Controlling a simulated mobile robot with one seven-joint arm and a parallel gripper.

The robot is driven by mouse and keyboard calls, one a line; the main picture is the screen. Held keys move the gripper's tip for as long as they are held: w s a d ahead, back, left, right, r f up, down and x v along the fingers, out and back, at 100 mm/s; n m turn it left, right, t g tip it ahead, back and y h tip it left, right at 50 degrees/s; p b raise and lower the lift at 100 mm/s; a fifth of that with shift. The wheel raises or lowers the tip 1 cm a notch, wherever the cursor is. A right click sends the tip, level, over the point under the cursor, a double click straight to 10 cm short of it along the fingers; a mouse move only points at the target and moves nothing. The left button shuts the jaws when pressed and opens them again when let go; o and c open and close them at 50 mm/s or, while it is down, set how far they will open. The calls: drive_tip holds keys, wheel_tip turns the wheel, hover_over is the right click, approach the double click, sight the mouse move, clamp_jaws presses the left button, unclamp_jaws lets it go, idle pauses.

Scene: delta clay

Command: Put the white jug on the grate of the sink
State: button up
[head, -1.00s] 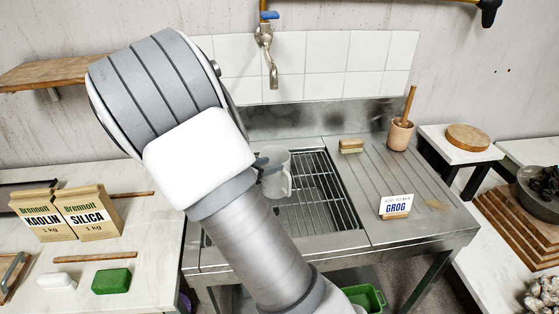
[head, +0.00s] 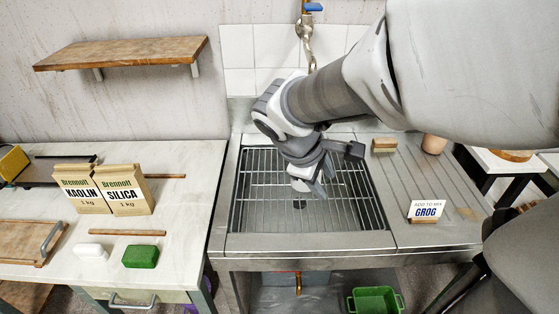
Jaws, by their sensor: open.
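The sink's metal grate (head: 258,205) lies across the basin in the middle of the head view, with a dark drain beneath its bars. My gripper (head: 338,170) is above the right half of the grate, with its fingers apart and nothing visible between them. I cannot make out the white jug now. My arm and wrist cover part of the grate's back and the sink's back edge, so the jug may be hidden there.
A tap (head: 306,40) hangs behind my arm. A sponge brush (head: 384,145), a terracotta pot (head: 434,143) and a GROG card (head: 426,210) stand on the drainboard. Bags (head: 124,190), a green block (head: 141,256) and a white block (head: 91,251) are on the left counter.

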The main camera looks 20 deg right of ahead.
drive_tip(key=s+a+r+m+t+y, duration=0.3)
drive_tip(key=s+a+r+m+y, duration=0.2)
drive_tip(key=s+a+r+m, duration=0.1)
drive_tip(key=s+a+m, duration=0.1)
drive_tip(key=s+m, duration=0.1)
drive_tip(key=s, duration=0.1)
drive_tip(key=shift+s+a+m, duration=0.35)
drive_tip(key=shift+s+m, duration=0.05)
drive_tip(key=shift+r, duration=0.1)
